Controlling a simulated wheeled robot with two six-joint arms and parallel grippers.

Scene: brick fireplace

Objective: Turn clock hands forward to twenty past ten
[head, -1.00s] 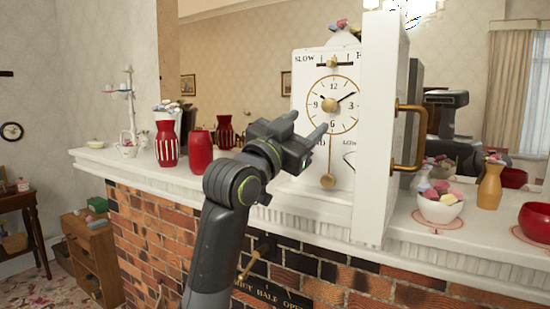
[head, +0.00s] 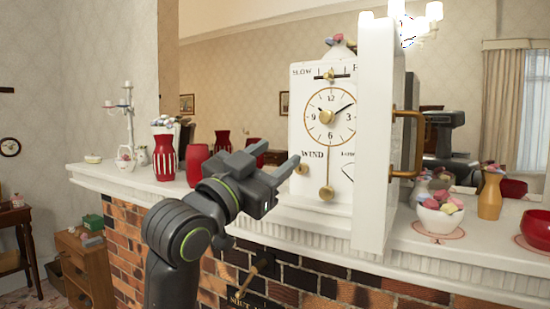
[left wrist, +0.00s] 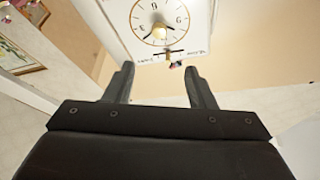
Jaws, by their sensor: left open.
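The white clock has a round dial (head: 345,127) with a gold rim and dark hands. The long hand (head: 343,109) points up and right near the 2. The short hand points up and left near the 10. A gold knob (head: 326,117) sits at the dial's centre; it also shows in the left wrist view (left wrist: 158,31), where the dial appears upside down. My left gripper (head: 275,157) is open and empty, below and left of the dial, apart from the hands. Its two fingers (left wrist: 158,75) are spread in the left wrist view. My right gripper is out of view.
A tall white panel (head: 372,150) with a brass handle (head: 408,147) stands at the clock's right side. A gold winding knob (head: 302,169) and pendulum (head: 327,191) sit below the dial. Red vases (head: 165,160) stand left; a bowl (head: 440,219) stands right on the mantel.

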